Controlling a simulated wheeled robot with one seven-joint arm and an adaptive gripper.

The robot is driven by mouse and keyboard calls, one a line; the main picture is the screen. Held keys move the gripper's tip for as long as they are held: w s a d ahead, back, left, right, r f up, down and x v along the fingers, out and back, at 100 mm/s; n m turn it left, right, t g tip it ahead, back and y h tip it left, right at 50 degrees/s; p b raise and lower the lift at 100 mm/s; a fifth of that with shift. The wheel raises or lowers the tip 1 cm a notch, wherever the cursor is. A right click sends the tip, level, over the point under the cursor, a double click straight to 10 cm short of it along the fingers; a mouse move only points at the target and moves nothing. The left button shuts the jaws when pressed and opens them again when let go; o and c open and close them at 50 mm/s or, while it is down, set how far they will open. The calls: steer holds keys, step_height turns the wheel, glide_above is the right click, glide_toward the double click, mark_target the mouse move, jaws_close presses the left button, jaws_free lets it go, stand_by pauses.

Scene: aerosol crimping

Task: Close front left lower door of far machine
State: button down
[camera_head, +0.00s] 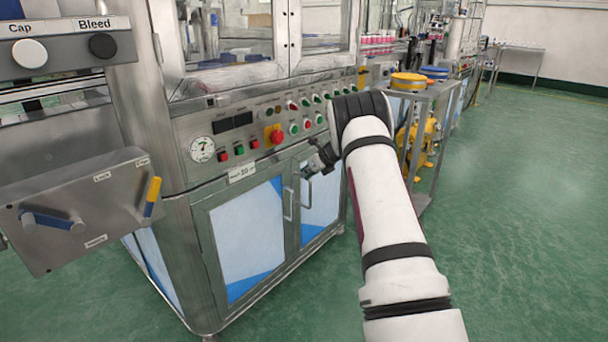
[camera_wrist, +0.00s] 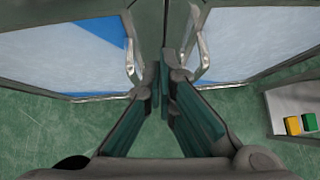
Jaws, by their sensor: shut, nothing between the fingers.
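The machine with the control panel has two lower doors with white and blue panels. Its front left lower door (camera_head: 246,238) looks about flush with the frame; I cannot tell whether a small gap remains. The door also shows at the left of the wrist view (camera_wrist: 62,52). Its handle (camera_wrist: 132,62) is just left of my fingertips. My gripper (camera_wrist: 166,78) is shut and empty, pointing at the strip between the doors. In the head view my gripper (camera_head: 309,171) is near the handles, partly hidden by my arm. Contact with the door is unclear.
The right lower door (camera_head: 322,196) and its handle (camera_wrist: 204,56) are close on the right. The control panel (camera_head: 258,132) is above. A grey box with levers (camera_head: 85,208) juts out at left. A metal stand (camera_head: 424,140) is beyond my arm. Green floor at right is clear.

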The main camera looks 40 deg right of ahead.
steer(key=d+p+v, duration=0.1)
steer(key=p+v, duration=0.1)
steer(key=v, duration=0.6)
